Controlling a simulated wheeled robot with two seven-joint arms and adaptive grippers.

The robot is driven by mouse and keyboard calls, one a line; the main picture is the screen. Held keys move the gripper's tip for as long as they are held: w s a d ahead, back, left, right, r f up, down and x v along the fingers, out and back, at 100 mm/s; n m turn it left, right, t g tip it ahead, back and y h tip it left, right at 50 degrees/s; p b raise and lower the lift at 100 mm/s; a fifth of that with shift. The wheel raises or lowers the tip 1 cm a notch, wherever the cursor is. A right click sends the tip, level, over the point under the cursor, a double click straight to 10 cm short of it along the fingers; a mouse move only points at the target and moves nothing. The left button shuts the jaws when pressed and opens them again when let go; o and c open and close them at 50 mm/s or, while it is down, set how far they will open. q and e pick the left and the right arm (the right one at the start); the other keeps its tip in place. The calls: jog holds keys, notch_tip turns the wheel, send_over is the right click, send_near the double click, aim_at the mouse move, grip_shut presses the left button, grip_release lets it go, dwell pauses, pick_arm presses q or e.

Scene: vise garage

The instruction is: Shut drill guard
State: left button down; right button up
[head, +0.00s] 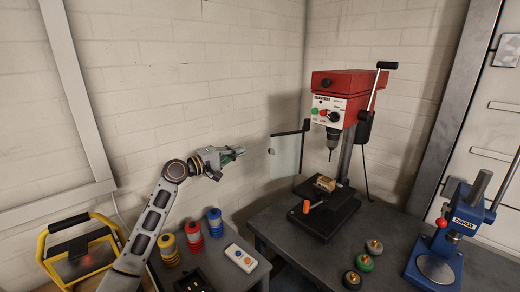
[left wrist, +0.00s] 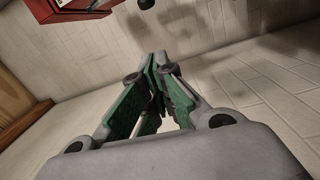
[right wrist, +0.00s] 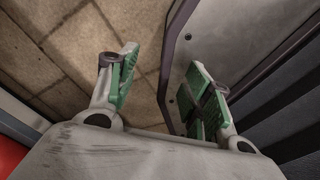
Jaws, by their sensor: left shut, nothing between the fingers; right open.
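The drill press has a red head (head: 342,84), a chuck (head: 332,140) and a black base (head: 325,213). Its guard (head: 286,156) is a clear panel on a black arm, swung out to the left of the chuck, so it stands open. My left gripper (head: 238,152) is shut and empty, to the left of the guard and apart from it. Its closed fingers also show in the left wrist view (left wrist: 158,75), with part of the red drill head at the top. My right gripper (right wrist: 165,75) is open and empty in the right wrist view; it is not in the head view.
Yellow, red and blue spools (head: 192,235) and a white button box (head: 241,257) are on the left table. A blue arbor press (head: 448,235) stands at right. Several round knobs (head: 364,263) lie before the drill. A yellow work lamp (head: 80,250) is at far left.

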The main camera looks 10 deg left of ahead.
pick_arm(q)
jog(key=w+d+p, duration=0.3)
jog(key=w+d, duration=0.1)
jog(key=d, duration=0.4)
jog(key=shift+w, duration=0.35)
pick_arm(e)
jog(key=r, duration=0.1)
jog(key=a+r, duration=0.1)
jog(key=s+r, duration=0.1)
jog(key=shift+a+r, duration=0.15)
jog(key=shift+r, duration=0.05)
dwell(0.7)
pick_arm(q)
jog(key=shift+d+f, duration=0.1)
pick_arm(e)
jog(key=shift+a, duration=0.3)
jog(key=shift+d, duration=0.1)
